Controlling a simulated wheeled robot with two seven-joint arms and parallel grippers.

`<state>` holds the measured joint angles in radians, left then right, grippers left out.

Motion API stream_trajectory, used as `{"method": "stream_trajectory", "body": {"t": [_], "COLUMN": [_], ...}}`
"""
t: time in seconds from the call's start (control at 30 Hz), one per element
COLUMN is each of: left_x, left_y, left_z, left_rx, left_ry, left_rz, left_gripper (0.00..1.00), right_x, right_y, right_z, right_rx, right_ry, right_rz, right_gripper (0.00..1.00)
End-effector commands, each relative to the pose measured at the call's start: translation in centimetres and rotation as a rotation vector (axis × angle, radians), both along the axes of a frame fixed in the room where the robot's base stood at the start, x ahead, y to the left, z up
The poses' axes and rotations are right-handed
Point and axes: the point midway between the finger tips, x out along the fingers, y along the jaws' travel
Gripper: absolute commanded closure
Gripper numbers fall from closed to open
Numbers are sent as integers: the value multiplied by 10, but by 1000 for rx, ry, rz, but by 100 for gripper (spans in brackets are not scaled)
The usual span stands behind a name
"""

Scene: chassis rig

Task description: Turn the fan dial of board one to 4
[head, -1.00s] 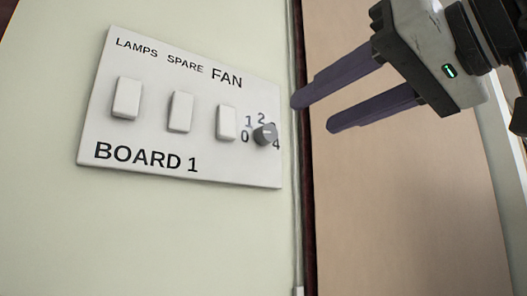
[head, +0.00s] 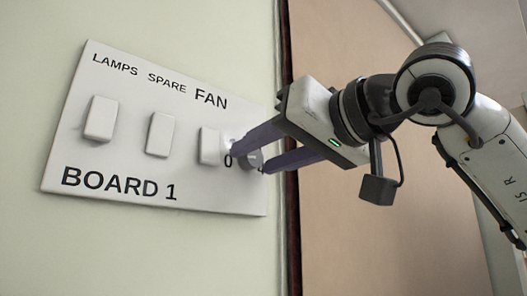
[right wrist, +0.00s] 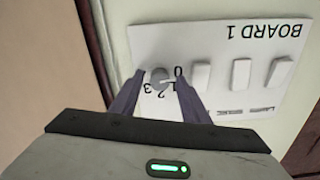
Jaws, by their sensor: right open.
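Board one (head: 120,205) is a white plate on the pale wall, marked BOARD 1, LAMPS, SPARE and FAN. The fan dial (head: 253,160) is a small round grey knob at its right end, with numbers around it. My right gripper (head: 250,159) is open, with its dark purple fingers on either side of the dial. In the right wrist view the dial (right wrist: 160,76) shows upside down between the fingertips. I cannot tell if the fingers touch it. The fingers hide most numbers in the head view; its pointer setting is unclear. My left gripper is not in view.
Three white rocker switches, the lamps switch (head: 100,118), the spare switch (head: 160,134) and the fan switch (head: 209,145), sit left of the dial. A brown door panel (head: 350,230) with a dark frame edge (head: 292,220) stands just right of the board.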

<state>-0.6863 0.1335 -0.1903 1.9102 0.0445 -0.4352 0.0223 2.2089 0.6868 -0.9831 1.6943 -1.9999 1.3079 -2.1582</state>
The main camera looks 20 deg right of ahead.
Motion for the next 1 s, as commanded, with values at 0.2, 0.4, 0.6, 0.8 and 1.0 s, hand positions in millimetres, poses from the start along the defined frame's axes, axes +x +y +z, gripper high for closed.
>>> {"method": "stream_trajectory", "body": {"t": [0.2,0.4,0.6,0.8,1.0], "left_x": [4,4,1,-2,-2], "left_y": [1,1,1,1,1], "left_z": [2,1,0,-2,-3], "left_rx": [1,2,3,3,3], "left_ry": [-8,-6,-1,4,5], "left_rz": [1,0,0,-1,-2], "left_gripper": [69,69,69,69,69], "right_x": [0,0,0,0,0], "right_y": [0,0,0,0,0], "right_z": [0,0,0,0,0], "right_rx": [0,0,7,59,180], "right_ry": [0,0,2,22,65], "right_rz": [0,0,0,0,0], "right_gripper": [62,95,99,99,99]}}
